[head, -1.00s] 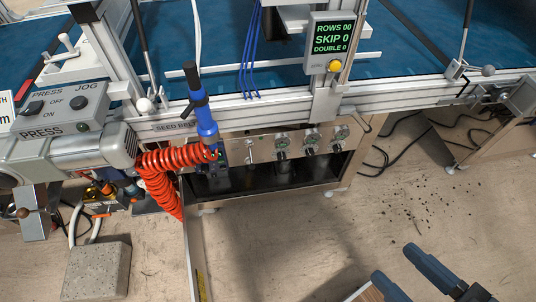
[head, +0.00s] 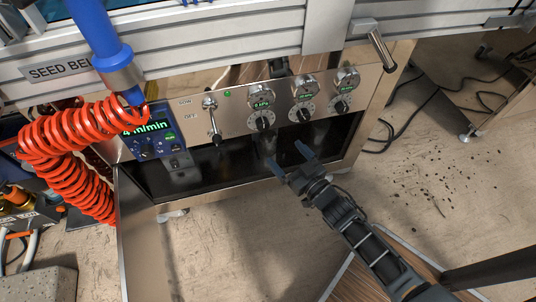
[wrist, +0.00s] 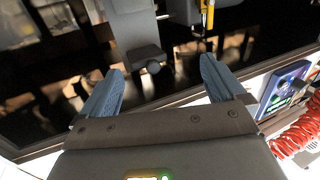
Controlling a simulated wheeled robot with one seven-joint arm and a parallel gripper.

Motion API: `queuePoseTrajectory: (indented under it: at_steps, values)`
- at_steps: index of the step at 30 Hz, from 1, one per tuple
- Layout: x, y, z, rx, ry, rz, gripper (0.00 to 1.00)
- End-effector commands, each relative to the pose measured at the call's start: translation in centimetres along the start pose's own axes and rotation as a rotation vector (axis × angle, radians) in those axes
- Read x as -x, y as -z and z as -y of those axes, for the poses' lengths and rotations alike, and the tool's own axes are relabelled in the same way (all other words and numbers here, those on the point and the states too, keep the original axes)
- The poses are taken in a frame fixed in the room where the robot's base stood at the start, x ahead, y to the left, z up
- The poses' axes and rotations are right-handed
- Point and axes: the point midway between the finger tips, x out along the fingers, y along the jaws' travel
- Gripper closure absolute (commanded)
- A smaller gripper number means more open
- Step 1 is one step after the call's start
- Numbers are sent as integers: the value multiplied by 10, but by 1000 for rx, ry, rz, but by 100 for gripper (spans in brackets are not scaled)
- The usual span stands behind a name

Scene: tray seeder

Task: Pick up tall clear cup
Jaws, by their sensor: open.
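I cannot make out a tall clear cup in either view. My gripper (head: 288,157) is open, with its two blue fingers apart, in front of the dark opening below the control panel. In the wrist view my gripper (wrist: 161,68) has nothing between its fingertips. Beyond the fingers, a grey block with a dark knob (wrist: 153,67) shows against a dark, glossy surface with blurred reflections.
The steel control panel (head: 188,105) has gauges, knobs and a lever switch. A blue display unit (head: 152,141) and a coiled red hose (head: 62,150) are at the left. Dark crumbs (head: 432,186) lie on the floor at the right, and cables trail behind them.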

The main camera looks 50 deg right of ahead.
Motion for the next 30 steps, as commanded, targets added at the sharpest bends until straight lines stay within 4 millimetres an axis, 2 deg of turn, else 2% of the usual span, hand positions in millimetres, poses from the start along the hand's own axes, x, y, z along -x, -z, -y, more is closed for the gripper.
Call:
queuePoseTrajectory:
  at_steps: [1, 6, 20, 27, 30]
  values:
    - [-18, -24, -8, -5, -11, -9, 3]
    - [-51, -48, -22, -21, -23, -24, 3]
    - [-95, -54, -30, -26, -27, -29, 3]
    - [-128, -57, -34, -27, -26, -30, 3]
    - [-136, -56, -34, -26, -25, -28, 3]
